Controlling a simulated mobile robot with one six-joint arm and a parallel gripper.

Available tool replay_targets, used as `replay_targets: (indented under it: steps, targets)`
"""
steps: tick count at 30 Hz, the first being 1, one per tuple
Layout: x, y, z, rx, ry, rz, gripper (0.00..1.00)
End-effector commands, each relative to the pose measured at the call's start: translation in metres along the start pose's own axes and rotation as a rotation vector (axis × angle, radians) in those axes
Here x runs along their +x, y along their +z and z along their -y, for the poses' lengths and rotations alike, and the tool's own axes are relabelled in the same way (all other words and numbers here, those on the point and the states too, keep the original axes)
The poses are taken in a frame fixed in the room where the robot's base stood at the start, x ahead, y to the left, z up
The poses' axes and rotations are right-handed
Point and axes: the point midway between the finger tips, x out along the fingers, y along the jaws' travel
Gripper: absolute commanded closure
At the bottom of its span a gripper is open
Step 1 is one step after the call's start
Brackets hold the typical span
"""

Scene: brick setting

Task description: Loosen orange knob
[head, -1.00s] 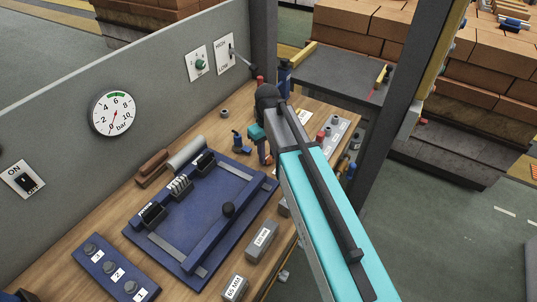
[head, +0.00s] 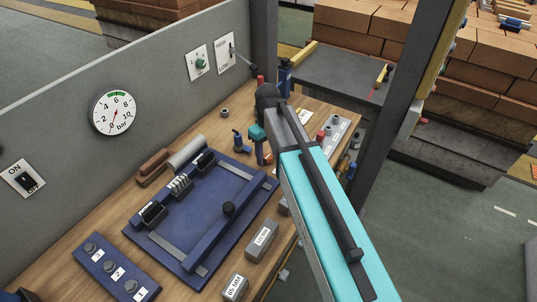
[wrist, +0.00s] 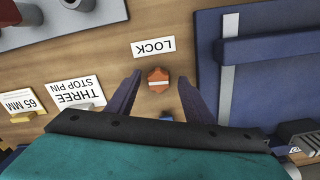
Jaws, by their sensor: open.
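The orange knob (wrist: 158,80) is a small roundish knob with a pale bar across it, on the wooden bench top in the wrist view. A white LOCK label (wrist: 153,47) lies just above it in that view. My gripper (wrist: 158,77) is open, with one dark finger on each side of the knob and gaps to both. I cannot tell how far the fingertips are above the bench. In the head view my gripper (head: 260,160) points down at the bench behind the blue fixture; the knob is hard to make out there.
The blue fixture plate (wrist: 209,75) stands close to the right finger. THREE STOP PIN (wrist: 78,92) and 65 MM (wrist: 22,103) labels lie to the left. A small blue part (wrist: 166,116) is partly hidden by my gripper. A grey panel with a gauge (head: 113,111) borders the bench.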

Motion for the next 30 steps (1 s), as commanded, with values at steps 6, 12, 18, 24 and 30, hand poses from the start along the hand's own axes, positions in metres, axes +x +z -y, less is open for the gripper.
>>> replay_targets:
  steps: [6,12,18,24,30]
  targets:
    - [-0.003,-0.001,-0.001,0.001,0.002,-0.002,0.53]
    - [-0.014,-0.001,-0.001,0.001,0.002,-0.003,0.53]
    - [-0.033,-0.001,-0.001,0.0,0.002,-0.003,0.53]
    - [-0.055,-0.001,-0.001,0.0,0.002,-0.003,0.53]
    - [-0.077,-0.001,0.0,0.0,0.001,-0.003,0.53]
